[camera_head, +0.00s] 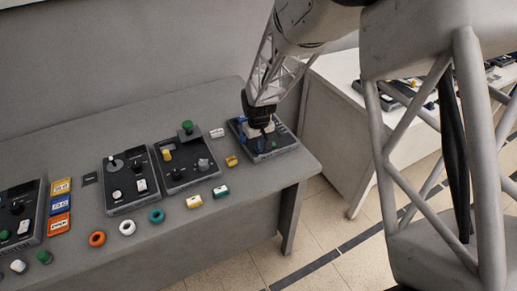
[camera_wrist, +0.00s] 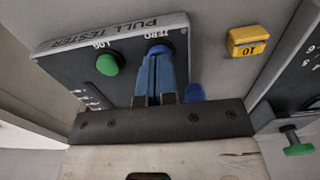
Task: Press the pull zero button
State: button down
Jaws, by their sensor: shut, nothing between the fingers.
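The pull tester (camera_head: 288,139) is a dark panel in a grey case at the right end of the table. It fills the upper left of the wrist view (camera_wrist: 70,72), labelled PULL TESTER. Its blue button (camera_wrist: 159,48) is labelled ZERO, and a green button (camera_wrist: 109,64) beside it is labelled LOG. My gripper (camera_wrist: 155,60) is shut and empty, its blue fingers together with their tips at the ZERO button, partly covering it. I cannot tell whether they touch or press it. In the head view my gripper (camera_head: 264,143) is over the tester and hides the ZERO button.
A yellow block marked 10 (camera_wrist: 247,40) lies close to the tester. Left of it stand other dark control boxes (camera_head: 182,160) (camera_head: 130,180) with knobs and buttons. Orange, white and teal rings (camera_head: 157,215) lie along the front. A blue part (camera_wrist: 195,92) shows beside my fingers.

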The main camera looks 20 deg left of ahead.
jog(key=shift+f, duration=0.35)
dwell(0.5)
jog(key=shift+r, duration=3.25)
jog(key=shift+d+r, duration=0.3)
jog(key=shift+d, duration=0.1)
jog(key=s+d+r+m, duration=0.2)
jog(key=s+d+r, duration=0.2)
jog(key=d+r, duration=0.3)
jog(key=s+d+r+m+t, duration=0.1)
jog(key=s+d+r, duration=0.25)
jog(key=d, duration=0.55)
jog(key=s+d+r+m, duration=0.25)
jog(key=d+r, duration=0.35)
jog(key=d, duration=0.3)
jog(key=s+d+r+m, duration=0.2)
jog(key=s+d, duration=0.5)
jog(key=s, duration=0.4)
jog(key=s+d+r+m+t, duration=0.1)
jog(key=s+d+r, duration=0.1)
jog(key=s+d, duration=0.6)
jog(key=s, duration=0.3)
jog(key=shift+m+t, duration=0.3)
jog(key=shift+m, duration=0.05)
